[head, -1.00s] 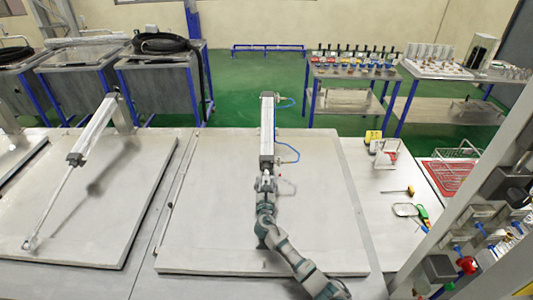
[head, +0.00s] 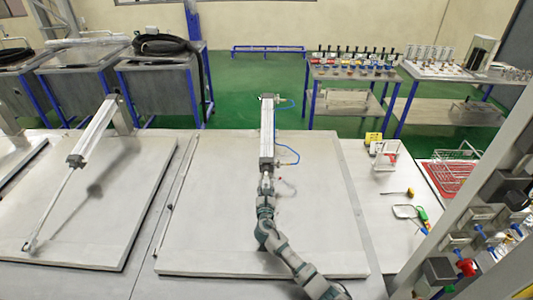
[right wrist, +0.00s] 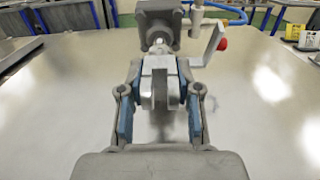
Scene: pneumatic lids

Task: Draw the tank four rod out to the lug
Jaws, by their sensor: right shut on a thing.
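The tank four cylinder (head: 267,130) is a long pale body above the middle lid (head: 220,225), pointing toward me. My right gripper (head: 266,183) is just below its near end, in line with it. In the right wrist view, my right gripper (right wrist: 160,100) is shut on the grey forked rod end (right wrist: 160,78), with a blue-padded finger on each side. A short bright bit of rod shows between the fork and the cylinder's dark end block (right wrist: 157,25). I cannot make out the lug on this lid; my arm covers part of the lid. My left gripper is out of view.
A red knob (right wrist: 222,44) on a bent bracket stands right of the rod end. On the left lid, another cylinder (head: 95,135) has its rod (head: 50,205) far out. Tools and a rack (head: 390,158) lie on the right bench. The middle lid's surface is mostly bare.

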